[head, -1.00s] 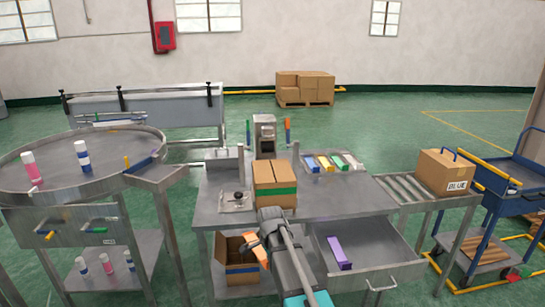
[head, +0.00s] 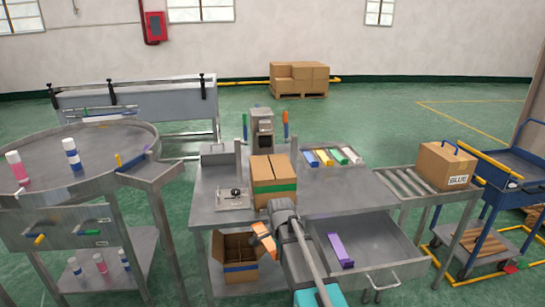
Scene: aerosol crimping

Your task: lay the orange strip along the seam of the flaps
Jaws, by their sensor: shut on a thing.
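A cardboard carton (head: 262,188) stands upright on the steel table, its top flaps closed with a seam between them. A green band runs across its front side. My gripper (head: 264,232) is in front of the table, below and near the carton's front. It is shut on an orange strip (head: 265,240), which sticks out tilted from the jaws, apart from the carton. The fingertips are small and partly hidden by the wrist and strip.
An open carton (head: 228,254) sits below the table, beside the strip. An open drawer (head: 385,250) holds a purple block (head: 341,250). A tray (head: 312,174) of coloured strips lies behind right. A press (head: 262,132) stands behind the carton; a roller conveyor (head: 408,184) is right.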

